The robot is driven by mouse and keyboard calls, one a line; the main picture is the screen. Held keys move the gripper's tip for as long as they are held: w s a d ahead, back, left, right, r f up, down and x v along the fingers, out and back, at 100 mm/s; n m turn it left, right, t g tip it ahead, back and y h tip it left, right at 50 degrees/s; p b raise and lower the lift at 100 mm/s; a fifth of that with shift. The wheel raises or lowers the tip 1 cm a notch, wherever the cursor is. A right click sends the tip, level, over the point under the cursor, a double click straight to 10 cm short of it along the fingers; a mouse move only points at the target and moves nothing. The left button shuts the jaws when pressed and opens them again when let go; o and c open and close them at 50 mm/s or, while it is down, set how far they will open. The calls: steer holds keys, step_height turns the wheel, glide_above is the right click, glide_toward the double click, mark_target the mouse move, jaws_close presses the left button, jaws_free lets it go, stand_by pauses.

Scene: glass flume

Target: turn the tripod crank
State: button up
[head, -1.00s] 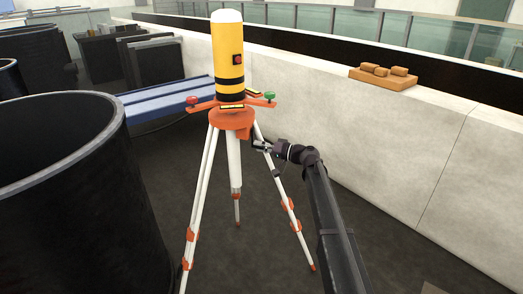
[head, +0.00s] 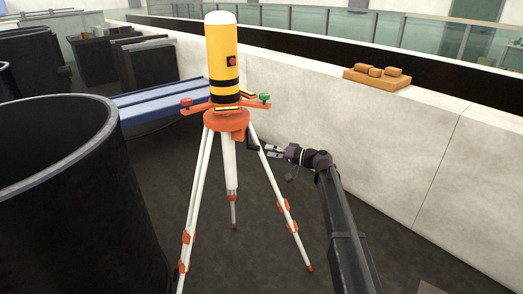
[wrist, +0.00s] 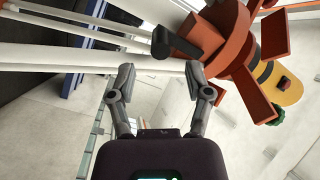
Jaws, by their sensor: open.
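The orange-headed tripod (head: 226,118) stands upright on white legs with a yellow cylinder (head: 223,60) on top. Its small black crank (head: 252,142) hangs at the right side of the head, below the orange plate. In the wrist view the dark crank (wrist: 163,42) shows just beyond the fingertips, beside the orange tripod head (wrist: 222,45). My gripper (head: 270,151) reaches in from the right, a little right of and below the crank. In the wrist view my gripper (wrist: 159,74) is open, with nothing between its fingers and apart from the crank.
A large black tub (head: 60,200) fills the left. A pale wall (head: 340,140) runs behind the tripod and to the right, with wooden blocks (head: 376,78) on its ledge. Blue beams (head: 160,98) lie behind. Bare dark floor surrounds the tripod legs.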

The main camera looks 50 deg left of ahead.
steer(key=v, duration=0.6)
steer(key=shift+w, duration=0.1)
steer(key=shift+a, duration=0.1)
steer(key=c, duration=0.7)
steer(key=shift+s+a+f+m, duration=0.15)
steer(key=shift+s+m, duration=0.1)
steer(key=shift+m, duration=0.05)
jaws_close()
steer(key=s+a+f+m+t+y+b, duration=0.3)
steer(key=s+m+t, duration=0.4)
steer(key=m+t, duration=0.55)
steer(key=s+d+m+t+h+b, duration=0.3)
steer(key=s+m+t+h, duration=0.3)
steer(key=s+m+t, duration=0.5)
steer(key=shift+s+r+t+h, duration=0.25)
steer(key=shift+s+t+h, duration=0.15)
steer(key=shift+s+t, duration=1.05)
